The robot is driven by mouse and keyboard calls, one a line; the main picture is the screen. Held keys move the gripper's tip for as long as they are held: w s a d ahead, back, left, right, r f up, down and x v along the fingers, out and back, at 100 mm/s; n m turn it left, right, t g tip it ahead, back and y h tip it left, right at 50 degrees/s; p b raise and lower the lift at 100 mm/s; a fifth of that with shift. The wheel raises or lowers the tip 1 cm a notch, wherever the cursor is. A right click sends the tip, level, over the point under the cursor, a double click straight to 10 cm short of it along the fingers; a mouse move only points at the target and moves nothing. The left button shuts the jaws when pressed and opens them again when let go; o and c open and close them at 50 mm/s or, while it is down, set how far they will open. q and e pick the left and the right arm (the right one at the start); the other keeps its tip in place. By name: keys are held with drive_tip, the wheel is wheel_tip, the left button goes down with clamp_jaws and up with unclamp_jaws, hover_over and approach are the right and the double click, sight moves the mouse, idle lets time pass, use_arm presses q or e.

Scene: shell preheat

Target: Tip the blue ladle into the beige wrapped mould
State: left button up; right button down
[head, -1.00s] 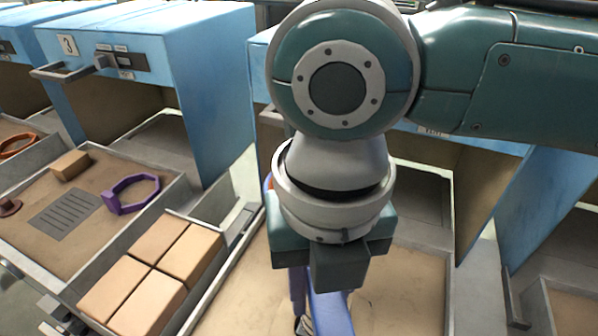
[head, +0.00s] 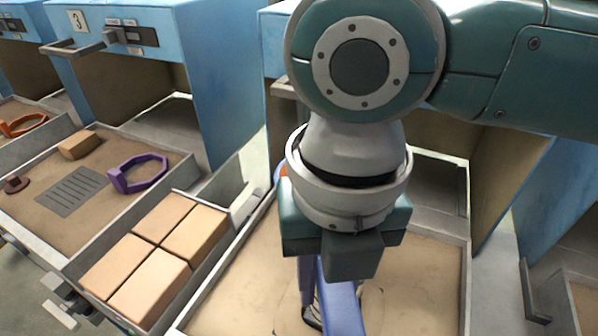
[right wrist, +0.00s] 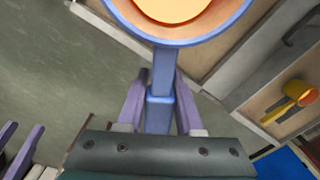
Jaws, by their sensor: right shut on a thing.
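My right gripper (head: 330,285) is shut on the handle of the blue ladle (head: 340,305). In the right wrist view its purple fingers (right wrist: 158,100) stand on both sides of the blue handle (right wrist: 158,118). The ladle's round bowl (right wrist: 178,41) is cut off by the top edge and has a glowing orange filling (right wrist: 172,8). In the head view my wrist hides most of the bowl. Two purple bars, seemingly my left gripper's fingers (right wrist: 15,150), show at the lower left of the wrist view. I cannot make out the beige wrapped mould.
A tray (head: 213,205) at left holds several tan blocks (head: 150,285). A purple ring-shaped tool (head: 118,182) and a small tan block (head: 78,145) lie on a sandy tray. Blue ovens (head: 220,80) stand behind. A yellow ladle (right wrist: 297,93) shows at right in the wrist view.

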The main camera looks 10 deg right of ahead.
drive_tip(key=shift+f+b, duration=0.4)
drive_tip(key=shift+f, duration=0.1)
drive_tip(key=shift+a+y+b, duration=0.35)
drive_tip(key=shift+y+b, duration=0.5)
drive_tip(key=shift+y, duration=0.15)
drive_tip(key=shift+r, duration=0.2)
drive_tip(key=shift+a+y, duration=0.1)
drive_tip(key=shift+y, duration=0.3)
drive_tip(key=y+b, duration=0.2)
drive_tip(key=a+y+b, duration=0.1)
drive_tip(key=y+b, duration=0.2)
drive_tip(key=shift+w+r+t+y, duration=0.1)
drive_tip(key=shift+r+t+y, duration=0.1)
drive_tip(key=shift+t+y, duration=0.1)
